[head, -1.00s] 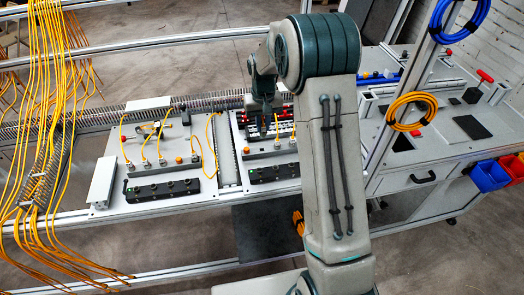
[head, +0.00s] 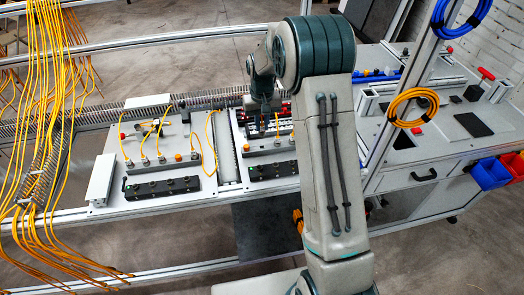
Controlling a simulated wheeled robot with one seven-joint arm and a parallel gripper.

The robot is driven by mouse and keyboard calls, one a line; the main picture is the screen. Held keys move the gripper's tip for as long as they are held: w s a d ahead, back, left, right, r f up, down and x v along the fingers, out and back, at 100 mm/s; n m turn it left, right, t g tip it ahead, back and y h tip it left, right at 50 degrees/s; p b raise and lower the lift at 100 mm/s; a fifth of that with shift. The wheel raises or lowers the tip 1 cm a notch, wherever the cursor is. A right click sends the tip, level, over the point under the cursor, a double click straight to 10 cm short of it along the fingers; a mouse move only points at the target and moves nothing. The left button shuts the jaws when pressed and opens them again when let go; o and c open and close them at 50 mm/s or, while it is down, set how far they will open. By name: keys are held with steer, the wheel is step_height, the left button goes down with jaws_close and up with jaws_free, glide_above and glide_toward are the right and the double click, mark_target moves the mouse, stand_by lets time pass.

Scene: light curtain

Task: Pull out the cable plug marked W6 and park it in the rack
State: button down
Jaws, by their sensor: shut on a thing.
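My gripper (head: 264,114) points down over the right-hand panel (head: 241,134) and is small in the head view. It is shut on a small cable plug, mostly hidden between the fingers; orange shows at the fingertips. I cannot read a W6 mark anywhere. Yellow cables end in plugs on the left-hand panel, such as a plug (head: 162,160) in its grey block. A black strip with several round sockets (head: 162,189) lies along the left panel's front, and a similar strip (head: 270,170) lies in front of my gripper. I cannot tell which part is the rack.
A bundle of yellow cables (head: 55,110) hangs at the left. A loose yellow cable (head: 209,140) arches near the gap between the panels. A white upright plate (head: 101,180) stands at the left panel's edge. A frame post (head: 400,100) and a yellow cable coil (head: 413,97) are at the right.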

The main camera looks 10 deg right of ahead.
mark_target(262, 130)
steer(key=shift+f+b, duration=1.4)
steer(key=shift+f, duration=0.8)
steer(key=shift+f+b, duration=0.9)
steer(key=shift+f, duration=0.2)
stand_by(1.3)
steer(key=c, duration=0.9)
jaws_free()
steer(key=shift+r, duration=0.1)
steer(key=shift+r+p, duration=2.3)
steer(key=shift+r, duration=1.4)
